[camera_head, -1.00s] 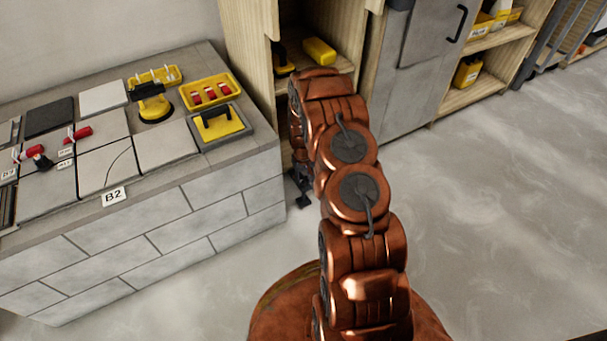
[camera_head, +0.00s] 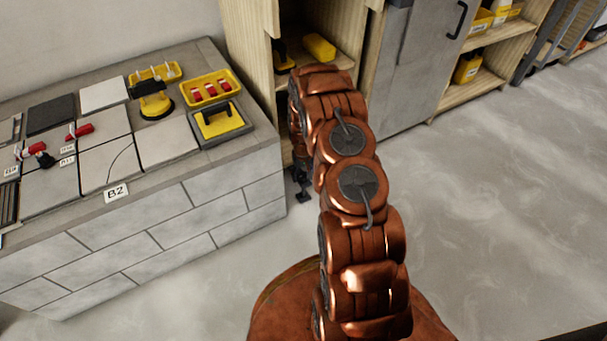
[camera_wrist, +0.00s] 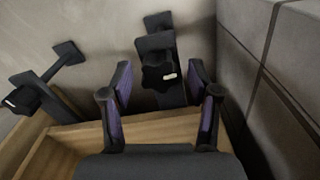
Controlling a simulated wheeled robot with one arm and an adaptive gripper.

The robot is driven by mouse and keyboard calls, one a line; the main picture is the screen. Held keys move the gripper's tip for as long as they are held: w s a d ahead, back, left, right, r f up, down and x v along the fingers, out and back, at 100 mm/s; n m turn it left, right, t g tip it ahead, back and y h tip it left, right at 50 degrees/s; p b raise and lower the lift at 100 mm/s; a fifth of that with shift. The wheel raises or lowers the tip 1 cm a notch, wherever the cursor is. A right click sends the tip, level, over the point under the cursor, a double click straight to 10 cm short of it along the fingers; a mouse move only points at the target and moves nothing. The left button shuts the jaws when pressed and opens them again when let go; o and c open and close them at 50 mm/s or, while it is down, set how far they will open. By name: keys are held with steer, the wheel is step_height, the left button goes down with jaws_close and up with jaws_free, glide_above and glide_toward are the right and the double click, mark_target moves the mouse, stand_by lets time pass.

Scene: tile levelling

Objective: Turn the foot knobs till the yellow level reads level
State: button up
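In the wrist view, a black foot knob (camera_wrist: 158,78) with a white mark sits between the fingers of my gripper (camera_wrist: 160,82). The two fingers are spread, with gaps to the knob on both sides. A second black foot knob (camera_wrist: 22,98), also with a white mark, is at the left on its own dark foot. A yellow block, which looks like the level (camera_head: 319,47), lies on a shelf of the open wooden cabinet (camera_head: 252,45). Its reading is too small to tell. In the head view my arm hides most of the gripper and feet.
A counter (camera_head: 160,235) with a grey tile-pattern front stands at the left. It holds tiles, a yellow tray (camera_head: 236,88) with red pieces and a yellow-handled tool (camera_head: 220,122). A grey door (camera_head: 405,75) is beside the cabinet. The floor (camera_head: 500,200) at the right is clear.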

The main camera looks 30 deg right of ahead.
mark_target(303, 175)
steer(key=shift+r, duration=0.15)
step_height(303, 175, up, 12)
stand_by(0.9)
stand_by(0.4)
